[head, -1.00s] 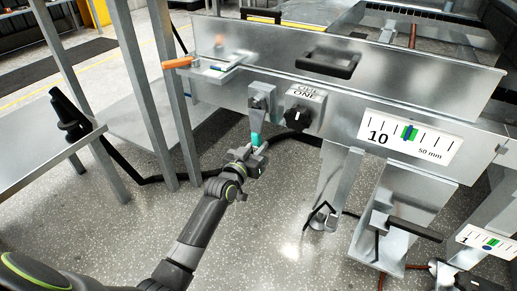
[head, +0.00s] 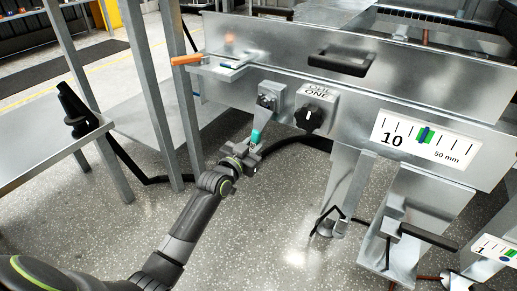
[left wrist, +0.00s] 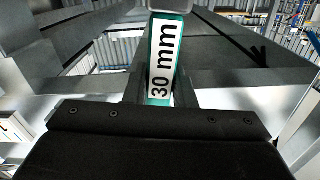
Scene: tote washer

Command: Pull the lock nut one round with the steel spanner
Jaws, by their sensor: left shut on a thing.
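The steel spanner has a teal grip (head: 256,136) and a bare metal upper part that runs up to the nut (head: 267,101) on a bracket at the machine's front. I cannot tell exactly how its jaw sits on the nut. The spanner hangs down, leaning to the lower left. My left gripper (head: 247,154) is shut on the teal grip below the nut. In the left wrist view the teal grip (left wrist: 174,57), with a white "30 mm" label, stands between the fingers. My right gripper is not in view.
A black knob (head: 309,118) under a label is just right of the nut. An orange-handled tool (head: 187,60) lies on a small shelf above left. A scale plate (head: 426,141) reads 10. A metal post (head: 180,95) stands left; open floor lies below.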

